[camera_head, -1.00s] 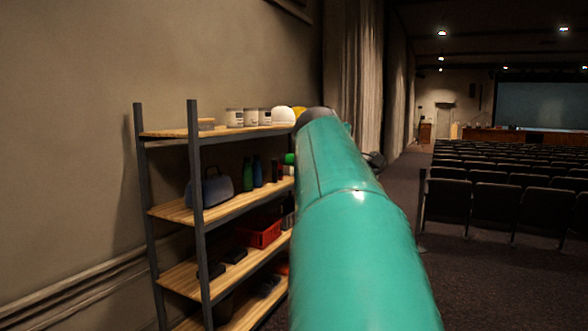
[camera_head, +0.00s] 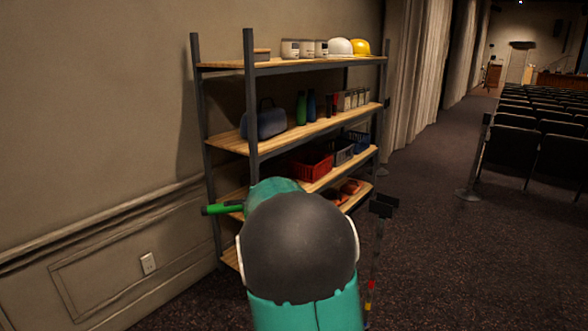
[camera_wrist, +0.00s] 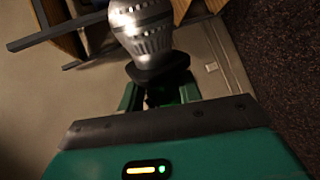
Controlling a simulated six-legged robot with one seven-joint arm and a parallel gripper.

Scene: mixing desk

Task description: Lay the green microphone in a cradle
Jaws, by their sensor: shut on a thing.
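The green microphone shows in the wrist view as a silver mesh head (camera_wrist: 145,28) with a dark collar, pointing away from my gripper (camera_wrist: 160,92). My gripper is shut on it; its green fingers stand on both sides below the collar. In the head view a bright green handle (camera_head: 222,209) sticks out to the left behind my teal arm. The arm hides the gripper and the rest of the microphone there. I cannot make out a cradle in either view.
A shelf unit (camera_head: 250,100) with hard hats, jars, bottles and a red crate (camera_head: 305,165) stands against the wall ahead. A thin pole with a black top (camera_head: 383,205) stands right of my arm. Seat rows (camera_head: 545,135) are at the right; the carpet between is open.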

